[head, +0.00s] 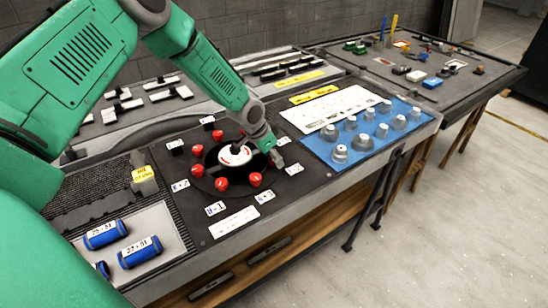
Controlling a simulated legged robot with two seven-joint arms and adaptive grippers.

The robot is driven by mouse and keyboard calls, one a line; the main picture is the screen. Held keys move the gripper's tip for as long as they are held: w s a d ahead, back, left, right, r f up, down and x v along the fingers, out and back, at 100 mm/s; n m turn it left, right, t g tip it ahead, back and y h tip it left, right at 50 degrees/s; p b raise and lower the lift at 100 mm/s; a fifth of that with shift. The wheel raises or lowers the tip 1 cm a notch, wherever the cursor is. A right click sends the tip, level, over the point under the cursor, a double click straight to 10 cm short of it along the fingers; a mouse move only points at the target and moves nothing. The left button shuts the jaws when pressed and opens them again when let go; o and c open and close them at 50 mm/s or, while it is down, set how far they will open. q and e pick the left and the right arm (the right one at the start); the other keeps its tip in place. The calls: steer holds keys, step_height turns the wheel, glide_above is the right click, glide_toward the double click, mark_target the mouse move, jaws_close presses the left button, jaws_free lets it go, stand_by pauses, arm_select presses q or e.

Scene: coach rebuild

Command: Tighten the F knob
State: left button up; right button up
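One red knob (222,184) is at the front and another red knob (255,179) is at the front right. Small white letter tags lie around the ring. I cannot read surely which tag is F. My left gripper (277,157) points down at the right side of the ring, close to the panel. It hides that part of the ring, and I cannot tell whether it touches or holds a knob. My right gripper is not in view.
A blue mat (350,153) with several grey knobs lies right of the ring. Blue cylinders (140,252) lie on a tray at the front left. A yellow-labelled block (144,180) stands left of the ring. A second table (465,92) is at the back right.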

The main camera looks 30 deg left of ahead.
arm_select(q)
steer(key=shift+f, duration=0.1)
steer(key=v, duration=1.2)
steer(key=shift+w+a+f, duration=0.1)
